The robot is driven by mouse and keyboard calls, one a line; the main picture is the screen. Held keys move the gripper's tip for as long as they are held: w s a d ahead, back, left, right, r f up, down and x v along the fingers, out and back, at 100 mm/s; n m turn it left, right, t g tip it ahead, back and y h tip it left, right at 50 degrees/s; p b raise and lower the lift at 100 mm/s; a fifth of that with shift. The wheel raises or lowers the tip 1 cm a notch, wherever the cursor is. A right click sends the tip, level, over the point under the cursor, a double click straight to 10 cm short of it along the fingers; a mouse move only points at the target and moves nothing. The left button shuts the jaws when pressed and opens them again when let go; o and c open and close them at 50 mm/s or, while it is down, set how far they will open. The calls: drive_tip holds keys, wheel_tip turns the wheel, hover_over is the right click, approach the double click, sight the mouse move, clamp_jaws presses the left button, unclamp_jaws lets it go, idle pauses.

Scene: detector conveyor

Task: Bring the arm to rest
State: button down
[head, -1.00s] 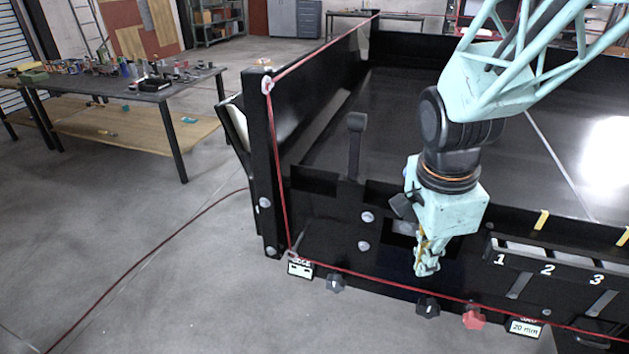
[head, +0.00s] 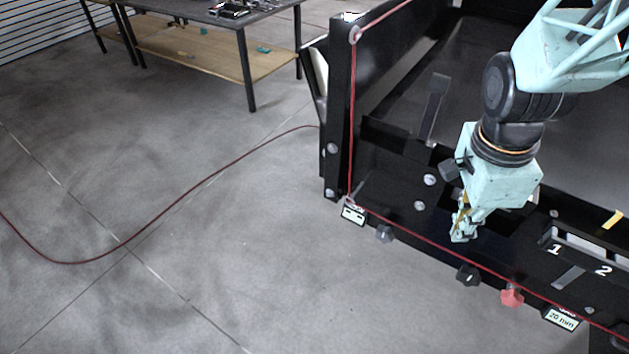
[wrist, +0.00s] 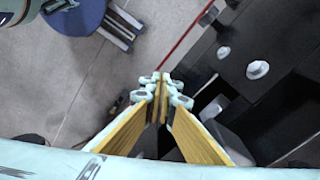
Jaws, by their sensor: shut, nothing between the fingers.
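My gripper (head: 463,238) is shut and empty, pointing down in front of the black front panel of the conveyor (head: 400,190). In the wrist view its fingertips (wrist: 163,80) meet with nothing between them. The gripper hangs above the red cord and the knobs along the panel's lower edge. I cannot tell the exact gap between the gripper and the panel.
A red cord (head: 350,120) runs down the conveyor's corner and along its front. Below are a black knob (head: 468,275), a red knob (head: 511,295) and a display (head: 562,318) reading 20 mm. A workbench (head: 245,20) stands at the back.

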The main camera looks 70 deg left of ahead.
drive_tip(key=shift+s+a+n+h+p, duration=0.1)
drive_tip(key=shift+s+n+h+p, duration=0.4)
drive_tip(key=shift+p, duration=1.9)
